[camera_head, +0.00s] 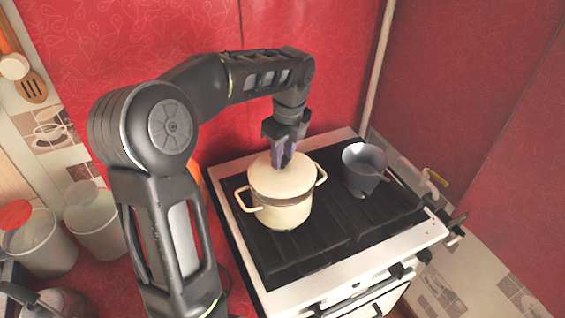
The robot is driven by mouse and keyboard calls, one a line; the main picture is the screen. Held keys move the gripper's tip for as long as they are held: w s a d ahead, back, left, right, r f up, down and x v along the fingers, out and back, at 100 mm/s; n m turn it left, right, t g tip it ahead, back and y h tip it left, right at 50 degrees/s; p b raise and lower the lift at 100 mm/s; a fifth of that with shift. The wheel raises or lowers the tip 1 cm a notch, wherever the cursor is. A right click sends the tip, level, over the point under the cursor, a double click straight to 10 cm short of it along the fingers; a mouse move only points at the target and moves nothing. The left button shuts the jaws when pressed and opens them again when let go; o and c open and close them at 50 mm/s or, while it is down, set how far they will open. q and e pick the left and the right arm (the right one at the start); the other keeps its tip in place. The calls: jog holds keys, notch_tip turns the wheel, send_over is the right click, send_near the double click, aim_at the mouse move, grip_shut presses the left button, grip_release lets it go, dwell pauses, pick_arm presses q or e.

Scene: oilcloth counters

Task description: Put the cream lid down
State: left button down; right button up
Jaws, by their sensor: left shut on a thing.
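The cream lid (281,181) is in the middle of the view, over the mouth of a cream pot (284,214) with two side handles. The pot stands on the stove. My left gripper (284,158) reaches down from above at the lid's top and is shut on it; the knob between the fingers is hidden. The lid looks level and lies at or very close to the pot's rim; I cannot tell whether it touches. My right gripper is not in view.
A dark grey saucepan (364,172) stands on the right of the stove (335,240). Containers (40,243) stand on the left, one with a red top. A red wall is behind the stove. The stove's front part is clear.

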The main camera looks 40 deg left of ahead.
aim_at(283, 159)
pick_arm(q)
jog(key=shift+f, duration=1.45)
jog(key=shift+f, duration=0.2)
jog(key=c, duration=1.1)
grip_release()
jog(key=shift+r, duration=0.15)
jog(key=shift+d+r+b, duration=0.25)
jog(key=shift+r, duration=1.65)
jog(key=shift+d+r+b, duration=0.2)
jog(key=shift+r+b, duration=0.05)
jog(key=shift+r, duration=1.65)
